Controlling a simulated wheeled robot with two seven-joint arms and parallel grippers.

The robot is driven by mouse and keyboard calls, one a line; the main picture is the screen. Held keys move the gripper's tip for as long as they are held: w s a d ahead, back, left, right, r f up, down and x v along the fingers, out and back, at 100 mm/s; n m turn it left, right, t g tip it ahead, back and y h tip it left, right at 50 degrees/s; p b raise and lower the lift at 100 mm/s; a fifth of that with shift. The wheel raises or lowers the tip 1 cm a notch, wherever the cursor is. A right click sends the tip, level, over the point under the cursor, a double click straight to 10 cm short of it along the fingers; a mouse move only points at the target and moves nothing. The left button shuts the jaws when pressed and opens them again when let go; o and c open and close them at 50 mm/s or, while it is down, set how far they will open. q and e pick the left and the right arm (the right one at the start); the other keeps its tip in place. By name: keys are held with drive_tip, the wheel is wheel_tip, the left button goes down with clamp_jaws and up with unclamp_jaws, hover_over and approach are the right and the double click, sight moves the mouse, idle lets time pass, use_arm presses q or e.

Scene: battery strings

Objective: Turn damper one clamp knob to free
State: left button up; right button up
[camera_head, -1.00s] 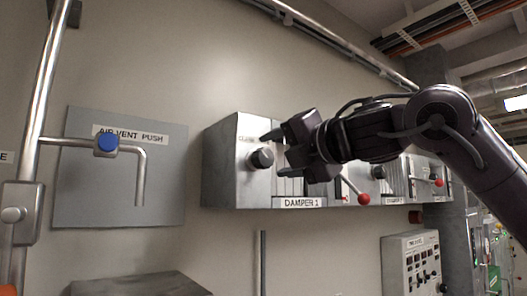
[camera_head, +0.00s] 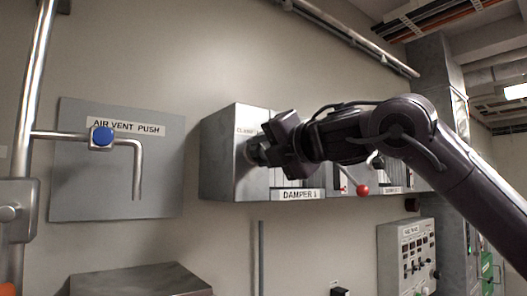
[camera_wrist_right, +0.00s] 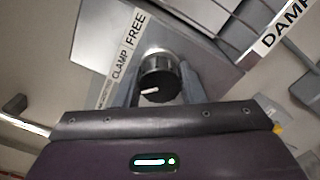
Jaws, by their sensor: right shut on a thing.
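The damper one clamp knob is a round black knob (camera_wrist_right: 158,78) with a white pointer line. It sits on the grey DAMPER 1 box (camera_head: 222,150). In the right wrist view the knob lies between the fingers of my right gripper (camera_wrist_right: 160,90), and its white line points left. A label strip (camera_wrist_right: 125,55) beside it reads CLAMP and FREE. In the head view my right gripper (camera_head: 262,152) is at the knob and mostly hides it. My right gripper is shut on the knob. My left gripper is not in view.
A grey AIR VENT PUSH panel (camera_head: 75,185) with a blue-capped handle (camera_head: 102,137) is to the left. A red ball lever (camera_head: 362,190) is just right of the knob under my arm. A control box (camera_head: 408,255) hangs lower right.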

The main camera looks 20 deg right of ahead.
drive_tip(key=shift+f, duration=0.1)
drive_tip(key=m+b, duration=0.1)
drive_tip(key=m, duration=0.2)
drive_tip(key=shift+a+f, duration=0.1)
drive_tip(key=m+b, duration=0.1)
drive_tip(key=m, duration=0.5)
drive_tip(key=m+b, duration=0.1)
drive_tip(key=m, duration=0.4)
drive_tip(key=shift+m, duration=0.3)
drive_tip(key=shift+r+m+b, duration=0.2)
drive_tip(key=shift+m+b, duration=0.15)
drive_tip(key=shift+m, duration=1.25)
drive_tip(key=o, duration=1)
drive_tip(key=shift+c, duration=0.2)
